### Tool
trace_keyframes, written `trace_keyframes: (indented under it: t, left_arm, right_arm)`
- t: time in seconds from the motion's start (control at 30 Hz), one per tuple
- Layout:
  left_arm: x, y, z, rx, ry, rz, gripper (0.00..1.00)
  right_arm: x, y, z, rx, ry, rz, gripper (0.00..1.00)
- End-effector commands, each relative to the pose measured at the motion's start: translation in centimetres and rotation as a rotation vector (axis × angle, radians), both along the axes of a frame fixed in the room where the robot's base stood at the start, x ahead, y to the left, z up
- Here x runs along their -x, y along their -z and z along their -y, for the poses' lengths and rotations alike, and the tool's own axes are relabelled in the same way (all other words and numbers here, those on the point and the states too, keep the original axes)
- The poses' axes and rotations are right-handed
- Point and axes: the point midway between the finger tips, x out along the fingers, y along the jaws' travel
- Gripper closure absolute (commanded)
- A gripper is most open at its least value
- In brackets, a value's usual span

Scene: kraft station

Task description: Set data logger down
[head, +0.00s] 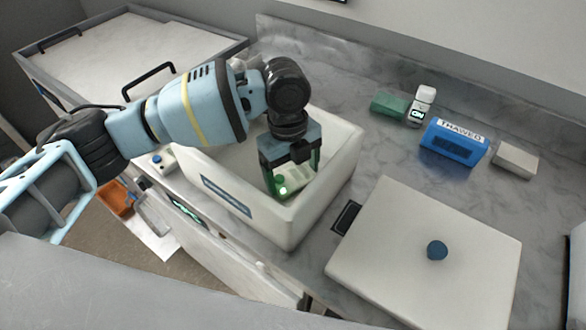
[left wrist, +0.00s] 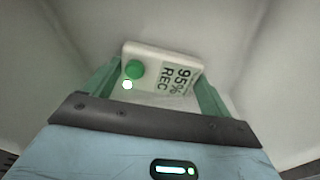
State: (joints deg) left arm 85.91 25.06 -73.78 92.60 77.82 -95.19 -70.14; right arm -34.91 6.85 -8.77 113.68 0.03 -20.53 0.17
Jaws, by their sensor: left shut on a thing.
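My left gripper (head: 292,178) reaches down into an open white box (head: 297,228) on the counter and is shut on the data logger (head: 296,177). In the left wrist view the data logger (left wrist: 165,68) is a small white unit with a green button and a display reading "95% REC". It sits between the green fingers (left wrist: 160,88), inside the pale walls of the box. I cannot tell whether its underside touches the box floor. My right gripper is not in view.
A flat white lid (head: 400,250) with a blue knob lies right of the box. Behind it stand a green block (head: 389,104), a small white device (head: 420,108), a blue "THAWED" pack (head: 454,143) and a pale block (head: 515,159). A large tray (head: 130,50) is at the back left.

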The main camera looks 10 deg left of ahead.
Motion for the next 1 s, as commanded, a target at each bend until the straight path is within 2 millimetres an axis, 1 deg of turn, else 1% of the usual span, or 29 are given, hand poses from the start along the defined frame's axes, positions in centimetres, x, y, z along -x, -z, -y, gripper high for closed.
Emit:
trace_keyframes:
  t: [0.17, 0.3, 0.33, 0.43, 0.67, 0.77, 0.87, 1.0]
  left_arm:
    - [0.0, -0.1, 0.0, 0.000, 0.000, 0.001, 0.40]
    - [0.0, 0.2, 0.0, 0.001, 0.001, 0.001, 0.40]
    - [0.0, 0.2, 0.0, 0.000, 0.001, 0.001, 0.13]
    - [0.0, 0.2, 0.0, 0.000, 0.001, 0.001, 0.00]
    - [0.0, 0.1, 0.0, 0.000, 0.001, 0.001, 0.00]
    - [-0.1, -0.4, 0.0, 0.001, 0.001, 0.002, 0.00]
    - [-0.2, -1.7, -0.1, 0.002, 0.001, 0.004, 0.00]
    - [-0.4, -4.3, -0.3, 0.001, 0.001, 0.004, 0.00]
  right_arm:
    - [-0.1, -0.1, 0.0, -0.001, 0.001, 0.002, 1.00]
    - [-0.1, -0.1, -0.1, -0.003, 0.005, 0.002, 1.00]
    - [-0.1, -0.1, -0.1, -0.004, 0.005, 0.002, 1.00]
    - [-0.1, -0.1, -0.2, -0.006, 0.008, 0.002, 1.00]
    - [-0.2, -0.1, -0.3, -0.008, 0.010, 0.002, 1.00]
    - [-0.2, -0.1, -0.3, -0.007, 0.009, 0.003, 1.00]
    - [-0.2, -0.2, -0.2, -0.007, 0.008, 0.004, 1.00]
    - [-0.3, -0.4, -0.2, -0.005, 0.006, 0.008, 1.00]
